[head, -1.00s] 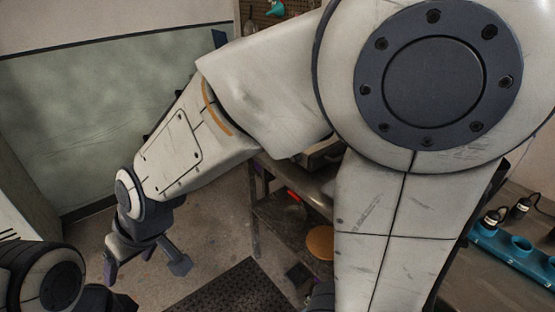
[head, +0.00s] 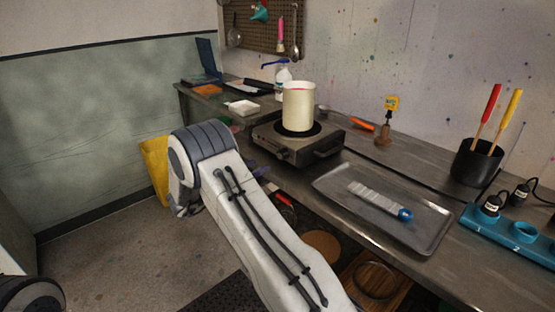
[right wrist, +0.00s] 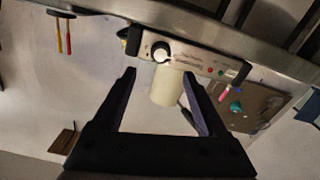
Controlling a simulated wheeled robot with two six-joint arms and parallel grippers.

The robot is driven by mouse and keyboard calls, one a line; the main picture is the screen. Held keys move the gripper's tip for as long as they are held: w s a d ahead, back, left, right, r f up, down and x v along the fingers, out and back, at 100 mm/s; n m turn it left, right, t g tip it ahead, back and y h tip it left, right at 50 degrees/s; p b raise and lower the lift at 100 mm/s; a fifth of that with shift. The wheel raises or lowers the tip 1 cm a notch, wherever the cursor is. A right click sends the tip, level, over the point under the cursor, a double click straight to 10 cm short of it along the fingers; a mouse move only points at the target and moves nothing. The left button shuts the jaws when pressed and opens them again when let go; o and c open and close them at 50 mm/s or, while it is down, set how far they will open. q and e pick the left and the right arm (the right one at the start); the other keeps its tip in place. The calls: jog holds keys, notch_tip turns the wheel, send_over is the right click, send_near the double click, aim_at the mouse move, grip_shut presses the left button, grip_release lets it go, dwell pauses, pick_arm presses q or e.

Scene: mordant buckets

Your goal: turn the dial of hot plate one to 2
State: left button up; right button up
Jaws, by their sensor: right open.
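The hot plate (head: 300,140) stands on the steel bench and bears a cream pot (head: 299,104) with pinkish contents. In the right wrist view the hot plate's front panel (right wrist: 192,60) appears upside down. Its round black dial (right wrist: 160,51) has a pale ring; the setting is too small to read. My right gripper (right wrist: 159,73) is open and empty, its fingers pointing toward the panel with the dial between their lines, apart from it. In the head view my right forearm mostly hides that gripper, left of the hot plate. My left gripper is out of view.
A metal tray (head: 344,215) with a blue-ended strip lies right of the hot plate. A spray bottle (head: 283,82) stands behind the pot. A yellow bin (head: 155,168) is at left.

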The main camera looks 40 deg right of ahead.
aim_at(279, 155)
jog(key=d, duration=0.9)
jog(key=shift+w+d+p, duration=0.25)
jog(key=shift+w+p, duration=0.1)
jog(key=shift+w, duration=0.05)
grip_shut()
